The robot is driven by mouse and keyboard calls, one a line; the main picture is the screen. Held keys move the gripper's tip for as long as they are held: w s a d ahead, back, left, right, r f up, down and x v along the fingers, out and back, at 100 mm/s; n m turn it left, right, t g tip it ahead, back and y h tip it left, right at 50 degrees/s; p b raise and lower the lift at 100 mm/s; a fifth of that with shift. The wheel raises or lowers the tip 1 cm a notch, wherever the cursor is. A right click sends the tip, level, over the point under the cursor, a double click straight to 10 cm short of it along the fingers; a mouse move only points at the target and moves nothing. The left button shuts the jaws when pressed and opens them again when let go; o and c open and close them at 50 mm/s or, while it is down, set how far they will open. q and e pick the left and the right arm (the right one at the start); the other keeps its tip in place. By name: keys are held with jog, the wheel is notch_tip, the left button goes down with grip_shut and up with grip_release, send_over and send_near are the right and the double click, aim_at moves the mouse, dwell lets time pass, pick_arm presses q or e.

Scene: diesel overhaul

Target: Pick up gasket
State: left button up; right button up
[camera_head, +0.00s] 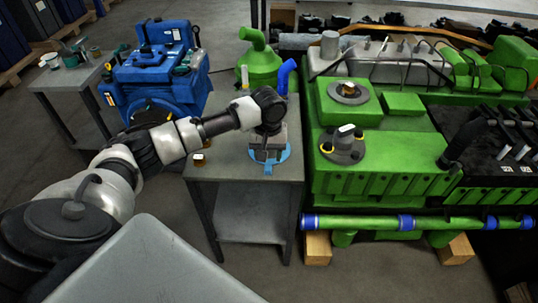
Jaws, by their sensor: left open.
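A light-blue ring-shaped piece (284,158), which looks like the gasket, shows at the right part of the grey metal table (230,163). My left gripper (269,154) points down directly over it, with its jaws open. The gripper hides the middle of the blue piece. I cannot tell whether the fingers touch it. My right gripper is not in view.
A green engine block (390,185) stands just right of the table. A green housing (259,65) and a blue pipe elbow (286,76) are at the table's back. A blue engine (155,75) stands to the left.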

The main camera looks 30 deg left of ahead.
aim_at(268, 168)
pick_arm(q)
jog(key=shift+f, duration=3.1)
grip_shut()
